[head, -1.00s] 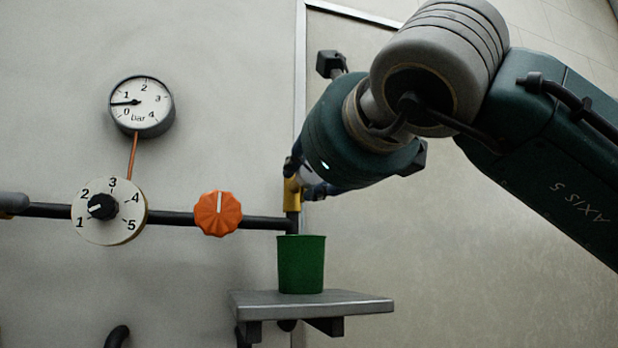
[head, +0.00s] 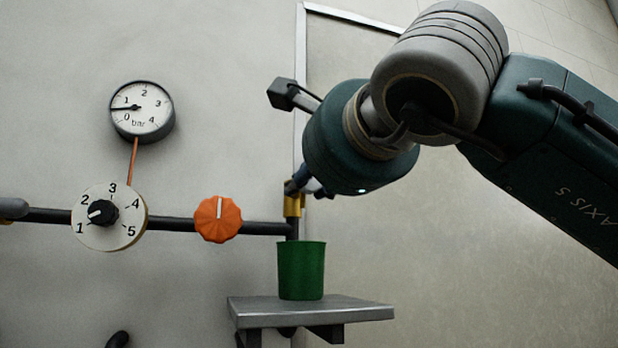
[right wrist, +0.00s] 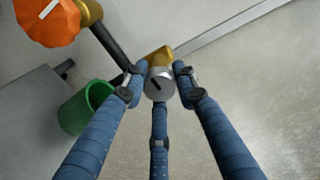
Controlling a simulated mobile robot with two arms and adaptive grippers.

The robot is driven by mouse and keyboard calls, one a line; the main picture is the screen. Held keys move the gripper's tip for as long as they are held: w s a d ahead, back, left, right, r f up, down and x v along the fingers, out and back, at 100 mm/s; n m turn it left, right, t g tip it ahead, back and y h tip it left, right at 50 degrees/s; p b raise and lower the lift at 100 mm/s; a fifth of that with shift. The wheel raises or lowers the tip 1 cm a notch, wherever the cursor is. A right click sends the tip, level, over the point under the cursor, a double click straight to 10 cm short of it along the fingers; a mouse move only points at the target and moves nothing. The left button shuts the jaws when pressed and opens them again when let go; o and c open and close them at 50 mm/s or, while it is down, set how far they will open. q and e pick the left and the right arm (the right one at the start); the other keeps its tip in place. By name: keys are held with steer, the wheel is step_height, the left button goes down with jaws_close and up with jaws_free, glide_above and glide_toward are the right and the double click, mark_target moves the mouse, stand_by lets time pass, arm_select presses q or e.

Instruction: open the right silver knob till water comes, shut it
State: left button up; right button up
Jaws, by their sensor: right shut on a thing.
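The silver knob (right wrist: 159,84), with a dark slot on its face, sits on a brass tap body (right wrist: 160,56) in the right wrist view. My right gripper (right wrist: 158,87) has its blue fingers closed around the knob. I see no water between tap and cup. My left gripper is not in view.
The cup stands on a grey shelf (head: 262,312). Left of the tap, the dark pipe (head: 264,228) carries an orange knob (head: 218,219) and a numbered white dial (head: 123,228) with a black knob. A pressure gauge (head: 142,111) is above. The wall at right is clear.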

steer(key=shift+w+f+n, duration=0.1)
steer(key=shift+f+n, duration=0.1)
steer(key=shift+n, duration=0.1)
steer(key=o, duration=1.2)
steer(key=shift+c, duration=0.2)
steer(key=shift+d+r, duration=0.1)
steer(key=v, duration=1.2)
steer(key=shift+w, duration=0.1)
